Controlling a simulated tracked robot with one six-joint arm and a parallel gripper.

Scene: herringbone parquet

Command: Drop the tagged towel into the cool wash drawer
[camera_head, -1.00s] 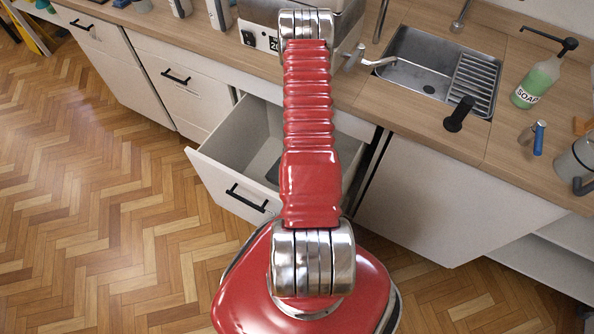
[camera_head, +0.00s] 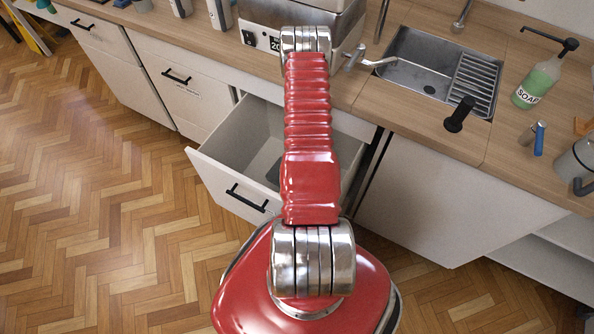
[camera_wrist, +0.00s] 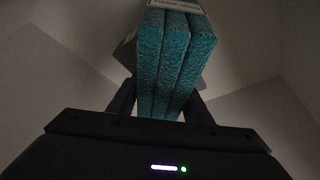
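The towel (camera_wrist: 172,60) is teal and folded in thick layers, with a pale printed tag at its top edge in the wrist view. My gripper (camera_wrist: 163,100) has a dark finger on each side of the towel and appears shut on it. Pale walls surround it in dim light. In the head view an open white drawer (camera_head: 214,185) with a black handle stands below the counter. My red arm reaches over it and hides part of its inside, and the towel cannot be seen there. A dark shape shows inside the drawer beside my arm.
Shut drawers (camera_head: 185,84) stand to the left of the open one. The wooden counter (camera_head: 420,125) holds a sink (camera_head: 415,75), a soap bottle (camera_head: 538,82) and a metal appliance with a display (camera_head: 262,42). The parquet floor (camera_head: 90,220) at the left is clear.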

